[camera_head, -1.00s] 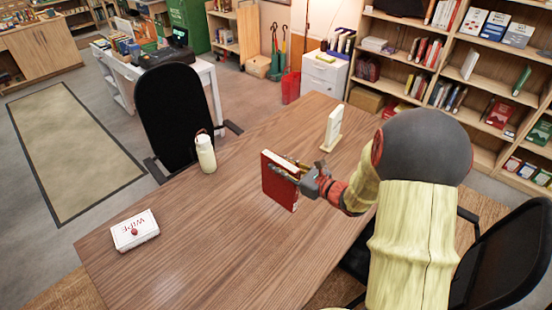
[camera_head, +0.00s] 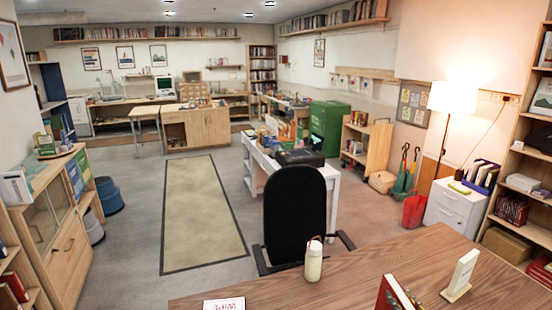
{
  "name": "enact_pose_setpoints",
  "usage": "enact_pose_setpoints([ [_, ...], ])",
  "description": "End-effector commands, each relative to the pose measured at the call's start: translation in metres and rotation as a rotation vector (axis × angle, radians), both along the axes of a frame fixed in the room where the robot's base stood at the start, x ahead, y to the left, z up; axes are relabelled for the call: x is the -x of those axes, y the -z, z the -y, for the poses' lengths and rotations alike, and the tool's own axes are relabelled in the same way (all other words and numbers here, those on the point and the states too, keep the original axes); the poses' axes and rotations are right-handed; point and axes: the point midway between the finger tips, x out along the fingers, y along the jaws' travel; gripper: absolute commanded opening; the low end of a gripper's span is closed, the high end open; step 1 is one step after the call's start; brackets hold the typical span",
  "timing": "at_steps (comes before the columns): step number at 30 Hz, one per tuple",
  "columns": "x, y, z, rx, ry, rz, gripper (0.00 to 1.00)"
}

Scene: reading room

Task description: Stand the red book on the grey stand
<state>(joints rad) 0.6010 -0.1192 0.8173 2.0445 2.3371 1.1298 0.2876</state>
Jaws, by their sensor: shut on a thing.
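The red book (camera_head: 388,294) shows only in part at the bottom edge of the head view, upright, with its pale page edge toward the right.
The wooden table (camera_head: 350,277) fills the lower right. A cream bottle (camera_head: 314,262) stands near its far edge, and a white box marked WIPE (camera_head: 224,304) is cut off at the bottom. A black chair (camera_head: 295,210) stands behind the table. Open floor lies around the beige rug (camera_head: 203,210).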

Motion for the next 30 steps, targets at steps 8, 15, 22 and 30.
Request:
enact_pose_setpoints([
  [8,-0.034,0.008,-0.074,0.001,-0.04,0.003,0.0],
  [15,-0.042,0.014,-0.143,0.001,-0.143,0.004,0.0],
  [22,-0.042,0.014,-0.165,0.001,-0.181,0.004,0.0],
  [30,-0.042,0.014,-0.166,0.001,-0.182,0.004,0.0],
])
